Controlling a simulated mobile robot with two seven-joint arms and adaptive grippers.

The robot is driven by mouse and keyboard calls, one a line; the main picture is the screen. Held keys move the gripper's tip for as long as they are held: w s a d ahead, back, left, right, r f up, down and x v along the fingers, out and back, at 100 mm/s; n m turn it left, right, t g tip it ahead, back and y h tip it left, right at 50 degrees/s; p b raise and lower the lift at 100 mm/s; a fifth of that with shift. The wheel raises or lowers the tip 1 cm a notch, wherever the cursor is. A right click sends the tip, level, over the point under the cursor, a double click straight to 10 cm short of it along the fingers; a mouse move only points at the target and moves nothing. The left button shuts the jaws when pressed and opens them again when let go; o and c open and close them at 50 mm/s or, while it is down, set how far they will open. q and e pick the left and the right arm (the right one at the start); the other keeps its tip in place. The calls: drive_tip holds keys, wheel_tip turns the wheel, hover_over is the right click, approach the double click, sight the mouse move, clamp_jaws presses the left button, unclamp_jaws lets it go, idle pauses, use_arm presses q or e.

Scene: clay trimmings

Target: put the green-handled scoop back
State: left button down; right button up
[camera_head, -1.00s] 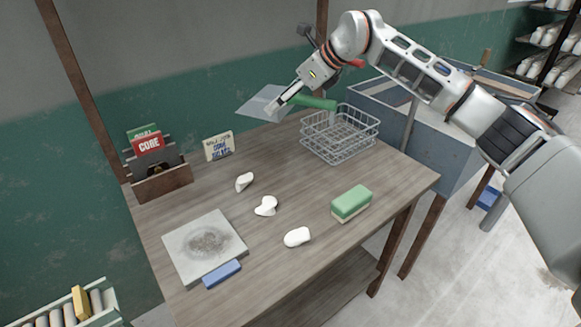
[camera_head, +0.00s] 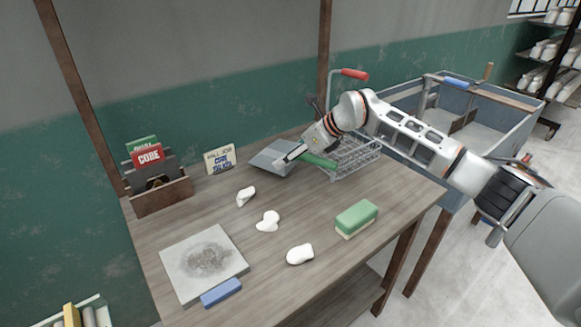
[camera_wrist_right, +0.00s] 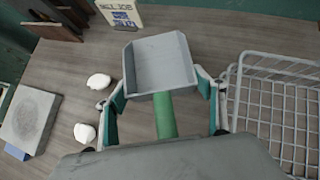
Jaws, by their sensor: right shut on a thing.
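The scoop has a grey metal pan (camera_head: 272,157) and a green handle (camera_head: 320,161). It is level, low over the back of the table, just left of the wire basket. My right gripper (camera_head: 291,154) is shut on the scoop near where the handle meets the pan. In the right wrist view the pan (camera_wrist_right: 158,62) lies ahead, with the green handle (camera_wrist_right: 165,116) running back between the fingers. I cannot tell whether the pan touches the table. My left gripper is not in view.
The wire basket (camera_head: 361,172) stands right beside my right gripper. White clay pieces (camera_head: 268,221), a green sponge (camera_head: 357,220), a grey slab (camera_head: 178,262) and a blue block (camera_head: 221,293) lie nearer the front. A card (camera_head: 219,159) stands left of the pan.

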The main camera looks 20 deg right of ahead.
sight(294, 164)
wheel_tip(294, 164, down, 4)
drive_tip(key=shift+f+b, duration=0.2)
drive_tip(key=shift+b, duration=0.1)
drive_tip(key=shift+r, duration=0.1)
drive_tip(key=o, duration=1.3)
